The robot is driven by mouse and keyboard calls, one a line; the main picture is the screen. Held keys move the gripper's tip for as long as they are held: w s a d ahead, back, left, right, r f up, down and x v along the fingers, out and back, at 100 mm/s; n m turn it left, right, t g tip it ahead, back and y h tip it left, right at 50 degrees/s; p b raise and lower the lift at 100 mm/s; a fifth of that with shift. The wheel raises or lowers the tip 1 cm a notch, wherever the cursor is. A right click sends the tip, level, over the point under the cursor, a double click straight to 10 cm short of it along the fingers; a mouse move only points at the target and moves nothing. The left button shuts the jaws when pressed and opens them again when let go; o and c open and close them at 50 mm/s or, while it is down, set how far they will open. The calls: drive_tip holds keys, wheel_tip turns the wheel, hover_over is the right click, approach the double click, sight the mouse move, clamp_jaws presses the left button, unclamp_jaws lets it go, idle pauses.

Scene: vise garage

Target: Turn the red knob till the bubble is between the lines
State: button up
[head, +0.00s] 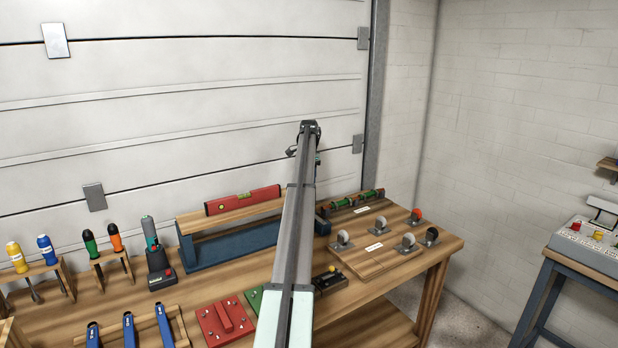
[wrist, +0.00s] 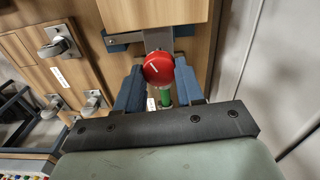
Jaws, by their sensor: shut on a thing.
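The red knob (wrist: 158,67), round with a white mark line, shows in the wrist view between the two blue fingers of my gripper (wrist: 159,88). The gripper is shut on it. A red spirit level (head: 225,205) lies on a wooden board (head: 205,222) above a blue stand (head: 235,246). The board looks tilted, with its right end higher in the picture. The level's yellow-green vial (head: 243,197) is too small to tell where the bubble is against the lines.
Right of my arm are a wooden panel with metal-and-knob fittings (head: 378,255) and a rack with green cylinders (head: 358,201). A black device (head: 159,268), screwdrivers (head: 90,243) and a red block (head: 226,320) stand left. The garage door (head: 180,120) is close behind the bench.

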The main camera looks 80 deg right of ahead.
idle(0.3)
drive_tip(key=o, duration=1)
drive_tip(key=shift+o, duration=0.2)
drive_tip(key=shift+r, duration=0.1)
wheel_tip(320, 180, up, 14)
drive_tip(key=shift+f, duration=0.2)
